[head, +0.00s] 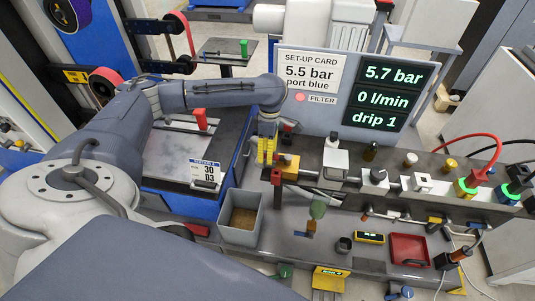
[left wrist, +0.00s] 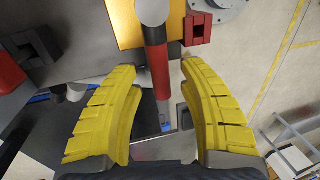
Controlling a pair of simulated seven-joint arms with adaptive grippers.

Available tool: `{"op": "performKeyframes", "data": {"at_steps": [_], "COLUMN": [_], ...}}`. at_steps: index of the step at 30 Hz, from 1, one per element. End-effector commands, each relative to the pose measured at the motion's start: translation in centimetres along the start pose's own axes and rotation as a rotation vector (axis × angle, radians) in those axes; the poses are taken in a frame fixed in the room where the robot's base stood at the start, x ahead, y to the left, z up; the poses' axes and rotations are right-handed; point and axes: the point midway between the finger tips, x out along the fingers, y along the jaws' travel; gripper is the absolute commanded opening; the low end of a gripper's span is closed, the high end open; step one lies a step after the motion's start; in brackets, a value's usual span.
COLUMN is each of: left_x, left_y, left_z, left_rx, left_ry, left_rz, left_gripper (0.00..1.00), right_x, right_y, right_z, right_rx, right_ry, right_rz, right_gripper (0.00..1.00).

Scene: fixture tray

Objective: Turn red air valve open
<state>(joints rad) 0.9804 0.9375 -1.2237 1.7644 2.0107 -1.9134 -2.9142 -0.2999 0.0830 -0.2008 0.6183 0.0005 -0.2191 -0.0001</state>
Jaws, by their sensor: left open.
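The red air valve shows in the left wrist view as a red lever (left wrist: 158,70) with a grey rounded end, lying over a yellow-orange block (left wrist: 122,22). In the head view the red part (head: 276,177) hangs below the front of the yellow block (head: 290,162), partly hidden by my gripper. My left gripper (head: 266,150) is at the valve. In the left wrist view its yellow ribbed fingers (left wrist: 158,78) are open, one on each side of the lever, with a visible gap on both sides. My right gripper is in neither view.
A display panel (head: 330,118) reading 5.7 bar, 0 l/min and drip 1 stands behind. A grey bin (head: 240,201) is in front of the valve. Blocks, knobs and cables crowd the bench to the right. A red tray (head: 409,249) lies at the front right.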

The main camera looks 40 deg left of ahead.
Motion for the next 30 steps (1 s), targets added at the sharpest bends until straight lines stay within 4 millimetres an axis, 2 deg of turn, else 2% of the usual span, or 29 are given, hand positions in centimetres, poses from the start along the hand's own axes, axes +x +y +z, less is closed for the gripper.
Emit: {"op": "performKeyframes", "data": {"at_steps": [18,24,30], "left_x": [-9.4,-11.1,-11.6], "left_y": [0.0,0.0,0.0], "left_z": [0.1,0.0,0.0], "left_rx": [0.000,0.001,0.000], "left_ry": [-0.001,0.000,0.001], "left_rz": [0.001,0.001,-0.001], "left_gripper": [0.41,0.41,0.41], "right_x": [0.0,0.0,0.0], "right_y": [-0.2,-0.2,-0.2], "right_z": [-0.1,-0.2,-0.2], "right_rx": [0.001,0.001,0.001], "right_ry": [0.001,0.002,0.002], "right_rz": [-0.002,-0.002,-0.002], "right_gripper": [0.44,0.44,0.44]}}
